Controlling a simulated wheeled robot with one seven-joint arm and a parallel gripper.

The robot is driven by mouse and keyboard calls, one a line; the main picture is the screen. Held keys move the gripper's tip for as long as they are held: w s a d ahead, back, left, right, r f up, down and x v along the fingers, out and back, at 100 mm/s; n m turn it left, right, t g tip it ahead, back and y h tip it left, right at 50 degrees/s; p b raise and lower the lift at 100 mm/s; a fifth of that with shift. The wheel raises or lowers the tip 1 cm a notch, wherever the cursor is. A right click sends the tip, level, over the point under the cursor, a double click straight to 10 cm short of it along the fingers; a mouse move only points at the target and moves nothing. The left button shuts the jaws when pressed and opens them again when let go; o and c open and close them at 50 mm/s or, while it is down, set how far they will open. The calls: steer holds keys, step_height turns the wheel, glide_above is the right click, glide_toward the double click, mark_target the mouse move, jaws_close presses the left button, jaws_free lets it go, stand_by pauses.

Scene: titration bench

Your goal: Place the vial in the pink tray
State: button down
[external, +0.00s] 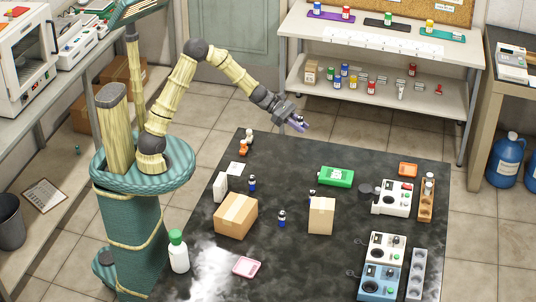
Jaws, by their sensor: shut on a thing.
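The pink tray (246,267) is a small, shallow dish lying near the front edge of the black table, left of centre, and looks empty. My gripper (299,122) is raised at the end of the outstretched arm, near the table's back edge and far from the tray. It is shut on a small dark vial, mostly hidden between the fingers. Similar small blue vials stand upright on the table: one (252,184) behind the large cardboard box, one (282,218) between the two boxes, and one (312,194) partly hidden behind the smaller box.
A large cardboard box (236,215) and a smaller one (321,216) stand mid-table. A white bottle with green cap (179,252) is left of the tray. A green case (337,176) and several devices (385,248) occupy the right. Table right of the tray is clear.

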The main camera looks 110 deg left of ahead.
steer(key=w+d+f+m+g+h, duration=0.1)
steer(key=w+d+m+h, duration=0.15)
steer(key=d, duration=0.45)
steer(key=w+d+m+g+h, duration=0.1)
steer(key=w+d+m+h, duration=0.15)
steer(key=d, duration=0.45)
steer(key=m+g+h, duration=0.4)
steer(key=m+g, duration=0.8)
steer(key=g, duration=0.1)
glide_above(247, 268)
step_height(247, 268, down, 6)
steer(key=shift+f, duration=0.15)
steer(key=shift+f+p, duration=0.3)
steer(key=shift+f, duration=2.8)
steer(key=shift+f, duration=1.9)
